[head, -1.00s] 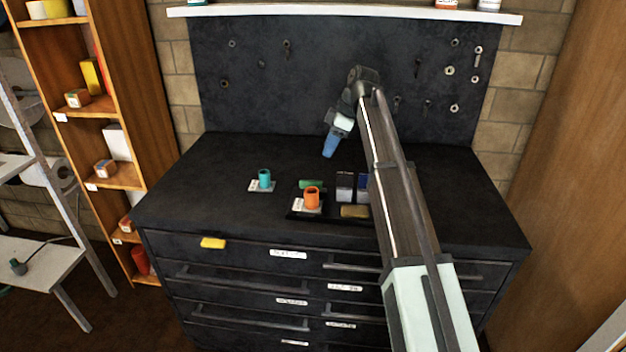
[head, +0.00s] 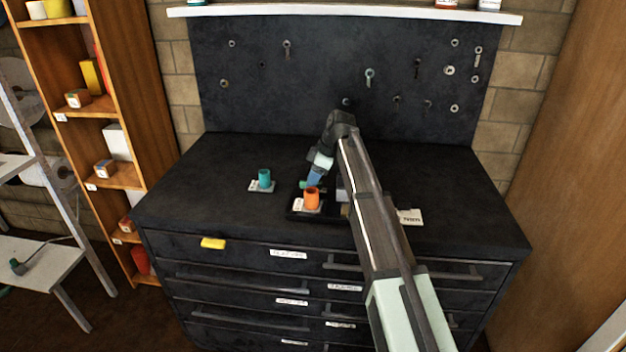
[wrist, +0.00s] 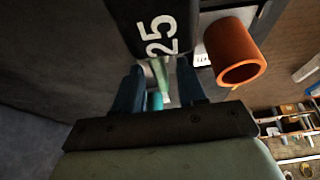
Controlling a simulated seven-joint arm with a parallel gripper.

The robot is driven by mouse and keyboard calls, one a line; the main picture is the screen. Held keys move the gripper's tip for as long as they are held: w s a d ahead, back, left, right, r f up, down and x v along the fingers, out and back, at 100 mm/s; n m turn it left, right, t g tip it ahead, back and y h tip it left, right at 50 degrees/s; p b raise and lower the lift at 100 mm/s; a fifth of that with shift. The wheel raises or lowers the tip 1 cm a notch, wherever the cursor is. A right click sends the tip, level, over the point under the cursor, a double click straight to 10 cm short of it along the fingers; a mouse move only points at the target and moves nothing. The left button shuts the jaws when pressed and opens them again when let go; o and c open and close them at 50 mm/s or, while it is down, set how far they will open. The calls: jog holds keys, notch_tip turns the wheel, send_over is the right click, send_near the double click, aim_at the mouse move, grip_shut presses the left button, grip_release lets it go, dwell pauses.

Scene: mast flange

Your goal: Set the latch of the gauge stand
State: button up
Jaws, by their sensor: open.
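A dark tray-like stand (head: 296,213), which I take to be the gauge stand, sits on the bench top. An orange hollow cylinder (head: 311,196) stands upright on it, and it is large in the wrist view (wrist: 236,55). A green piece (head: 303,185) lies behind the cylinder, partly hidden. In the wrist view a narrow green strip (wrist: 160,75) shows between my blue fingers, beside a black block marked 25 (wrist: 158,30). My gripper (head: 312,181) is open, low over the stand, just behind the orange cylinder. I cannot tell whether it touches the green piece. The latch cannot be clearly identified.
A teal cylinder (head: 264,178) stands on a small plate to the left. A white label card (head: 410,216) lies right of my arm. My arm hides the stand's right side.

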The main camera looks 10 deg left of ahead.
jog(key=shift+f, duration=0.1)
grip_shut()
dwell(0.4)
jog(key=m, duration=0.1)
jog(key=m+t, duration=0.1)
jog(key=m, duration=0.1)
jog(key=shift+s+m, duration=0.25)
jog(key=shift+m, duration=0.15)
jog(key=m+t, duration=0.1)
jog(key=m, duration=0.1)
jog(key=m+t+h, duration=0.1)
jog(key=m, duration=0.2)
jog(key=shift+s+a+f, duration=0.1)
jog(key=shift+s, duration=0.05)
jog(key=m+h, duration=0.1)
jog(key=m, duration=0.1)
jog(key=m+t, duration=0.1)
jog(key=m, duration=0.2)
jog(key=shift+a+h, duration=0.15)
jog(key=shift+h, duration=0.25)
jog(key=shift+m+h, duration=0.8)
jog(key=shift+m, duration=1.3)
jog(key=shift+s, duration=0.1)
